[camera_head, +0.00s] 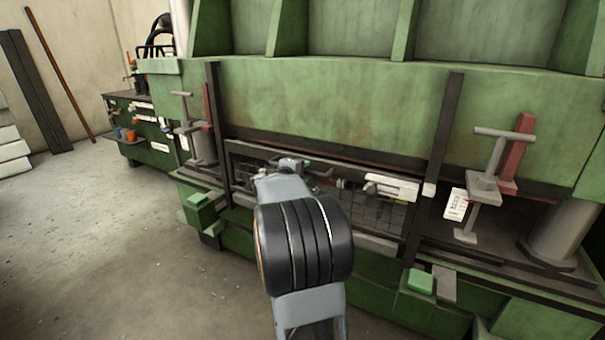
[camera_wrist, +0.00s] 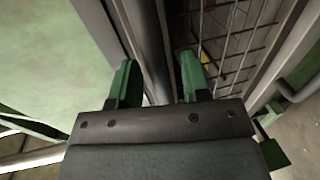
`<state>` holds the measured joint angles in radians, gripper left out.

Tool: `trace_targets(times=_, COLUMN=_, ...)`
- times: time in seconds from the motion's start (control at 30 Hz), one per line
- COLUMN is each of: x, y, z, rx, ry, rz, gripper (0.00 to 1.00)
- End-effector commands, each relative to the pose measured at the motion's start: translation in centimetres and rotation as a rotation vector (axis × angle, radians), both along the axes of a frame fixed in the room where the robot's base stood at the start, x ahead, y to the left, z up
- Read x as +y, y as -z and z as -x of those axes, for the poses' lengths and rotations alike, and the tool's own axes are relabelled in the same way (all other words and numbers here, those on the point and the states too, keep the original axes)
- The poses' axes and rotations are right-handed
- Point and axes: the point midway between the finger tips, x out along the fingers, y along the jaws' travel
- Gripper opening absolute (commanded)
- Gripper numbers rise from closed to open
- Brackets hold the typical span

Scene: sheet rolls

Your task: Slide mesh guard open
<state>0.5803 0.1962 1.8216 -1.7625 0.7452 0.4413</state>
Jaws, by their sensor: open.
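The mesh guard (camera_head: 392,215) is a dark-framed wire panel across the front opening of the green machine, upright between two dark posts. My arm hides part of it in the head view. In the wrist view its wire grid (camera_wrist: 235,35) shows at the upper right. My gripper (camera_wrist: 158,68) is open, its two green fingers apart. Dark and grey bars run up the picture between the fingers, beside the mesh. I cannot tell whether the fingers touch them. In the head view my gripper is mostly hidden beyond my arm.
The green machine (camera_head: 330,100) fills the middle and right. Grey clamp handles (camera_head: 500,150) stand at the right, and green boxes (camera_head: 420,282) stick out below. A green workbench (camera_head: 140,125) stands at the back left. The concrete floor (camera_head: 100,240) at left is clear.

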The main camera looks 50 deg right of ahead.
Motion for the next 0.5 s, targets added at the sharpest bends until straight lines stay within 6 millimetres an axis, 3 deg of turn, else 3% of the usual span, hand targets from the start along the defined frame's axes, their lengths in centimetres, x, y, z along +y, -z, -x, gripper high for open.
trace_targets(times=0.4, x=-0.51, y=0.10, z=-0.10, rx=0.000, ry=0.000, rz=0.000, gripper=0.43)
trace_targets(times=0.5, x=-0.50, y=0.10, z=-0.09, rx=0.000, ry=0.000, rz=0.000, gripper=0.33)
